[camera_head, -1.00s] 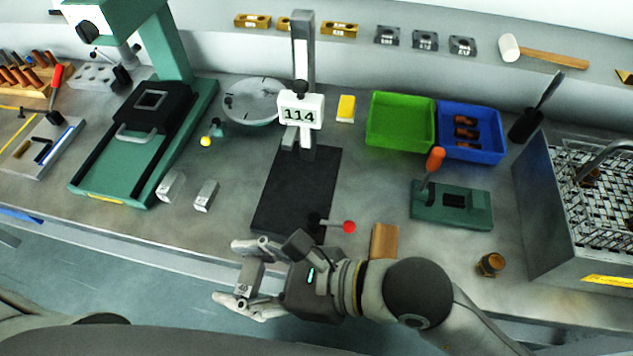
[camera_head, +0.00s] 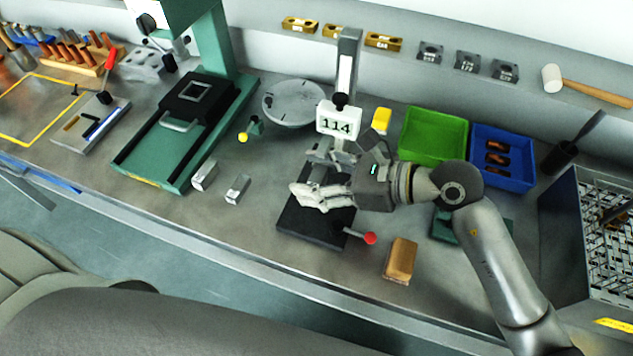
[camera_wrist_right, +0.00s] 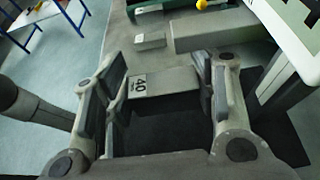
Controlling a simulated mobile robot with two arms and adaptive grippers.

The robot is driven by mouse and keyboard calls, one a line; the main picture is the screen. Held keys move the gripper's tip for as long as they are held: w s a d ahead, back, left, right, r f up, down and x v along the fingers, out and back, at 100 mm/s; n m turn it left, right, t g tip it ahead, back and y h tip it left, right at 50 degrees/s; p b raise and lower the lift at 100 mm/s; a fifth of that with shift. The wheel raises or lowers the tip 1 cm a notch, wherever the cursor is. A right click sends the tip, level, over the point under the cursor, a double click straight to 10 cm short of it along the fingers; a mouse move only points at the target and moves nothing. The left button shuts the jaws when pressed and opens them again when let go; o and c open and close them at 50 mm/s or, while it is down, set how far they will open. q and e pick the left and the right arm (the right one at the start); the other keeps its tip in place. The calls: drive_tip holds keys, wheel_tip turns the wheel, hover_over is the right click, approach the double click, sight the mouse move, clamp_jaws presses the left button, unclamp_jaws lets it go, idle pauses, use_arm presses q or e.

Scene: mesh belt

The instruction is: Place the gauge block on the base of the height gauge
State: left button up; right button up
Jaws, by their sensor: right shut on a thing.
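The height gauge (camera_head: 338,122) stands on the bench, its white display reading 114. Its dark flat base (camera_head: 306,228) lies below, with a red-knobbed lever at the front. My right gripper (camera_head: 312,188) is over the base, below the display, and mostly hides what it holds in the head view. In the right wrist view the gripper (camera_wrist_right: 158,84) is shut on the grey gauge block (camera_wrist_right: 165,80), marked 40, which sits between its two fingers. Dark base surface shows below the block; I cannot tell whether they touch. My left gripper is out of view.
Two small metal blocks (camera_head: 237,188) (camera_head: 204,175) lie left of the base. A tan block (camera_head: 400,258) lies to its right. A green bin (camera_head: 433,136) and a blue bin (camera_head: 502,157) stand behind my right arm. A round plate (camera_head: 293,101) is behind left.

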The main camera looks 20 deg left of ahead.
drive_tip(key=shift+w+f, duration=0.15)
wheel_tip(320, 180, down, 2)
drive_tip(key=shift+f+p, duration=0.15)
drive_tip(key=shift+p, duration=0.25)
drive_tip(key=shift+f, duration=0.4)
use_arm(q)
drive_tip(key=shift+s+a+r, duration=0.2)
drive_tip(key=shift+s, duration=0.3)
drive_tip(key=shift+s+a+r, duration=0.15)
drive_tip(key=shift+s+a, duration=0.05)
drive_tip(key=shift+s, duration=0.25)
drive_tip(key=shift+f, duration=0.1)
use_arm(e)
drive_tip(key=shift+f, duration=0.1)
drive_tip(key=o, duration=1.4)
drive_tip(key=shift+f, duration=0.1)
drive_tip(key=shift+c, duration=0.2)
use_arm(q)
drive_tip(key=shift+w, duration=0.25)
